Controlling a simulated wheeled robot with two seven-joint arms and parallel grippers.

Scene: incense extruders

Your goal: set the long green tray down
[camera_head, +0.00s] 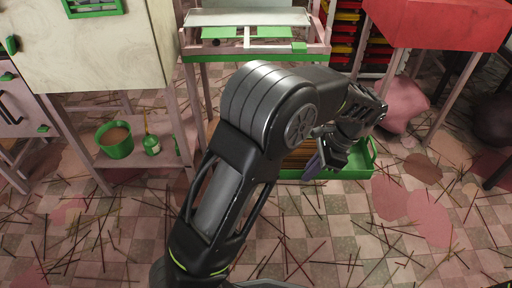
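The long green tray (350,174) shows below the middle of the camera_head view, with several thin brown sticks (297,158) in it. My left arm hides its left and back parts. My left gripper (322,160) is at the tray, over its front side right of the sticks, pointing down. One finger is in sight near the front wall. I cannot tell whether the fingers are closed on the wall, nor whether the tray is held up or resting on something. My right gripper is not in view.
A pale pink bench (322,47) with green pieces stands behind the tray. A red-topped table (440,22) is at right. A pale cabinet (90,55) is at left, with a green pot (116,146) and green bottle (151,144) below. Thin sticks litter the checkered floor (340,240).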

